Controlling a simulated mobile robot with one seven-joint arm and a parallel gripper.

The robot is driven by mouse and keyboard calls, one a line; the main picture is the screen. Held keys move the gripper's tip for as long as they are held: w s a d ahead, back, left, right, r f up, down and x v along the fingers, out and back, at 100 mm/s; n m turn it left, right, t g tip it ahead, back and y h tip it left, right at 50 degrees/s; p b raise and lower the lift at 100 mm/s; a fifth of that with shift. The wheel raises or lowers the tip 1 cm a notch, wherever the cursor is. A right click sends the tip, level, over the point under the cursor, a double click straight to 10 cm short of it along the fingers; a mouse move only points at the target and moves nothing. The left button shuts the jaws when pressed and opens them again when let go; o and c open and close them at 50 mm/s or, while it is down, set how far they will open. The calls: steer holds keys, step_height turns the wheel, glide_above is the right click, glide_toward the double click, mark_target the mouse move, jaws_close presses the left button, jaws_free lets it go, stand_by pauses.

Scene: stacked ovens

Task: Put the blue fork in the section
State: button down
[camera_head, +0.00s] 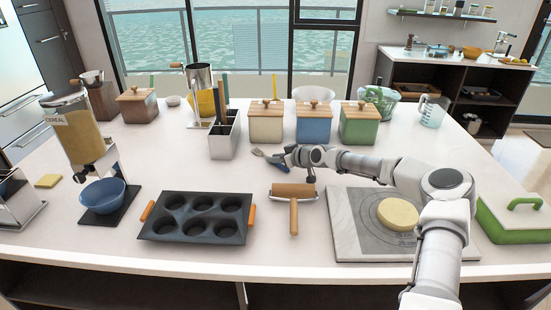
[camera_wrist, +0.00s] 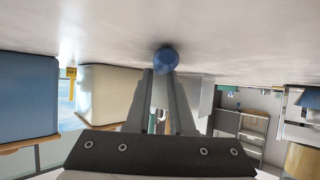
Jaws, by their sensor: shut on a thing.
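My gripper (camera_head: 287,156) is shut on the blue fork (camera_head: 259,153), just above the white counter in front of the canisters. The fork's grey tines point left in the head view. Its blue handle end (camera_wrist: 166,60) shows between my fingertips in the wrist view, and the rest of the fork is hidden there. A metal utensil holder (camera_head: 224,142) with open-topped sections stands to the left of and behind my gripper. Tall dark and green utensils stand in it. The bottoms of its sections are hidden.
Cream (camera_head: 265,124), blue (camera_head: 313,125) and green (camera_head: 358,127) canisters stand behind my gripper. A rolling pin (camera_head: 293,197) and muffin tray (camera_head: 197,217) lie in front. A marble board (camera_head: 352,222) with dough is at right. Counter between holder and muffin tray is clear.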

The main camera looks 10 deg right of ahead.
steer(key=c, duration=1.2)
jaws_free()
steer(key=shift+f, duration=0.1)
steer(key=shift+c, duration=0.2)
steer(key=o, duration=0.5)
steer(key=shift+c, duration=0.2)
